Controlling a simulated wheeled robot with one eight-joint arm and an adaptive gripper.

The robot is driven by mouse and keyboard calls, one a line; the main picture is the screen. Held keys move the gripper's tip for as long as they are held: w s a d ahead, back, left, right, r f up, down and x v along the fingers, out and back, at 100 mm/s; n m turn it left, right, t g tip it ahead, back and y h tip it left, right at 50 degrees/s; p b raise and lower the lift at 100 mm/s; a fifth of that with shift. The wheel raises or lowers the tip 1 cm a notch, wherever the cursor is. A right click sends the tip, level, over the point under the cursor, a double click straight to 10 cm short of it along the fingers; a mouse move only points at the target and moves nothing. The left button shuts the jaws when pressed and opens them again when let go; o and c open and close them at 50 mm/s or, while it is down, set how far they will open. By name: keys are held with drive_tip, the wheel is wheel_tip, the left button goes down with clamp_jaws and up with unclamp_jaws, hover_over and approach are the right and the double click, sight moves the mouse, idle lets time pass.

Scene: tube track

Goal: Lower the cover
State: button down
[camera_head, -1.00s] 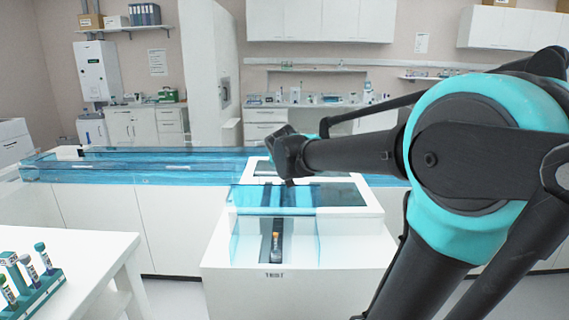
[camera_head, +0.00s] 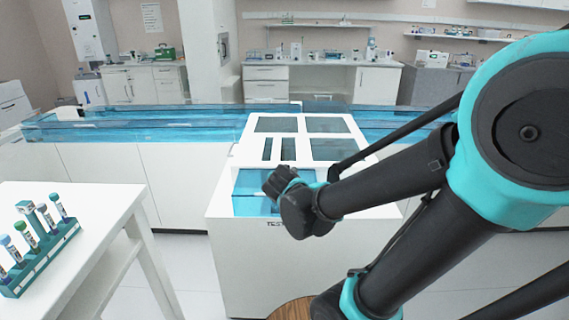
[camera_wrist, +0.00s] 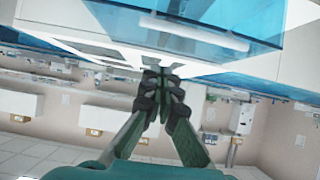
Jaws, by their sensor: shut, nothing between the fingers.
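The translucent blue cover (camera_head: 248,184) is at the front of the white station marked TEST (camera_head: 232,262). It looks down over the front bay, with a flat top and an upright front face. My gripper (camera_head: 274,182) is shut and empty, in front of the cover's right part and hiding it. I cannot tell whether it touches the cover. In the wrist view my shut fingers (camera_wrist: 160,88) point toward the white station edge, with blue panels (camera_wrist: 190,28) above them. The tube in the bay is hidden.
A blue transparent track (camera_head: 130,128) runs behind the station. A white table (camera_head: 100,205) at the left holds a green rack (camera_head: 40,258) with several tubes. Open floor lies between table and station. A round brown stool top (camera_head: 293,309) shows at the bottom.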

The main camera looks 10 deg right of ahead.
wheel_tip(320, 180, down, 6)
drive_tip(key=s, duration=0.2)
drive_tip(key=shift+a+f, duration=0.15)
drive_tip(key=shift+f, duration=0.05)
idle(0.3)
drive_tip(key=shift+w+f, duration=0.15)
drive_tip(key=shift+w, duration=0.1)
